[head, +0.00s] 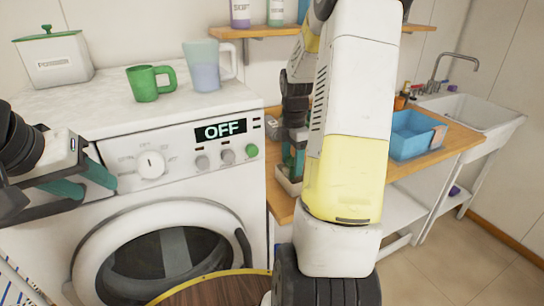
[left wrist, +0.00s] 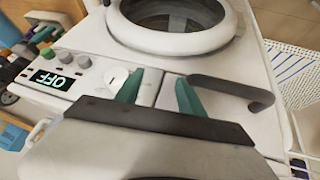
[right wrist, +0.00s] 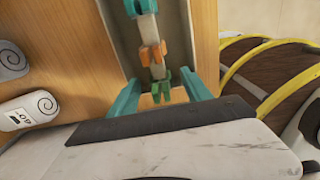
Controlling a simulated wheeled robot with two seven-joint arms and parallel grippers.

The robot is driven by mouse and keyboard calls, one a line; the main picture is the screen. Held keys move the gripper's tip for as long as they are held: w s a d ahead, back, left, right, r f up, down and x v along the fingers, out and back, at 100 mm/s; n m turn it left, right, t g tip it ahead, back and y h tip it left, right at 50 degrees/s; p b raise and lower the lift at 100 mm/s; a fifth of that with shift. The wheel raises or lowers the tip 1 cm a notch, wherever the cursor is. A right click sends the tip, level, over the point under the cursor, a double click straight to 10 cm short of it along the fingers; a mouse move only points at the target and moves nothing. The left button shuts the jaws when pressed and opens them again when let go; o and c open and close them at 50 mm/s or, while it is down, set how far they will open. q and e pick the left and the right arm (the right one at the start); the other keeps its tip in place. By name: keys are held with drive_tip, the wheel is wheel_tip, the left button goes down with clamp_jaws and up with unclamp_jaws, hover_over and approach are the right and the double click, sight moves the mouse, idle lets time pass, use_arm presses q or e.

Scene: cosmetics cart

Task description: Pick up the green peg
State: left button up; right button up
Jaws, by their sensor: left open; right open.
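In the right wrist view, a green peg (right wrist: 161,91) lies at the near end of a row in a narrow tray (right wrist: 182,22). My right gripper (right wrist: 162,78) is open, its teal fingers on either side of that peg. I cannot tell how far above it they are. Orange pegs (right wrist: 152,54) and a teal peg (right wrist: 140,7) lie farther along. In the head view my right arm hides most of the tray (head: 286,183) and its pegs. My left gripper (head: 98,189) is open and empty before the washing machine; it also shows in the left wrist view (left wrist: 161,78).
The washing machine (head: 122,207) stands at left, with a green mug (head: 146,84), a pitcher (head: 203,68) and a lidded box (head: 54,60) on top. A blue bin (head: 415,136) sits on the wooden counter by a sink (head: 482,108).

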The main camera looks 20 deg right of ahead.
wheel_tip(320, 180, down, 2)
drive_tip(key=shift+f, duration=0.1)
drive_tip(key=shift+c, duration=0.3)
clamp_jaws()
